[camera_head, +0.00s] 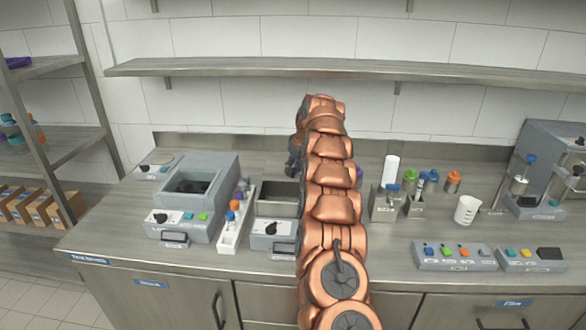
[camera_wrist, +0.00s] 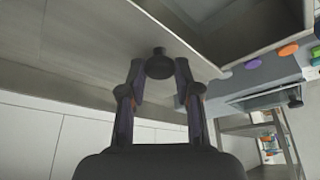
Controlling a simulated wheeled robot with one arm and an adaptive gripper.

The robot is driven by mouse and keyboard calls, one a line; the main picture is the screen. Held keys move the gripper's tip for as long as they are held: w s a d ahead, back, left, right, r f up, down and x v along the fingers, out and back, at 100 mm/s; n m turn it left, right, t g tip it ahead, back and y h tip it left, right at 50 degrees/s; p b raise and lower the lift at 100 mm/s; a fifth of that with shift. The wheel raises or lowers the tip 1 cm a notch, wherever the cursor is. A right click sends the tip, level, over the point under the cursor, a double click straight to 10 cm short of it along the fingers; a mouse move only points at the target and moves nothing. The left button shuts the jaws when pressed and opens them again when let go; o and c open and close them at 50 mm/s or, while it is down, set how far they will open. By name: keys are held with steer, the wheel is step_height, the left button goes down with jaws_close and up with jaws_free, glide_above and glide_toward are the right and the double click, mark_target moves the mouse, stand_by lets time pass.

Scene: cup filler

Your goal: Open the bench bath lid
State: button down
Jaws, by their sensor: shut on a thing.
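The bench bath (camera_head: 272,232) is a small grey unit with a front control panel and dial, left of my arm. Its metal basin (camera_head: 278,196) shows open from above; its right part is hidden by my arm. In the wrist view the basin (camera_wrist: 240,22) lies at the upper right. A dark round knob (camera_wrist: 159,63), which appears to be the lid's, sits between the fingertips of my gripper (camera_wrist: 159,76), which is shut on it. A grey metal strip beside the knob may be the lid; its extent is unclear. My gripper (camera_head: 294,160) is partly hidden in the head view.
A larger grey unit (camera_head: 226,178) and a white rack (camera_head: 229,236) with coloured caps stand left of the bath. Bottles, a beaker (camera_head: 467,210) and button boxes (camera_head: 455,257) stand on the right. A wall shelf (camera_head: 230,68) spans above the bench.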

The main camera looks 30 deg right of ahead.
steer(key=shift+f, duration=0.1)
steer(key=c, duration=0.8)
jaws_free()
steer(key=shift+a, duration=0.1)
steer(key=v, duration=1.2)
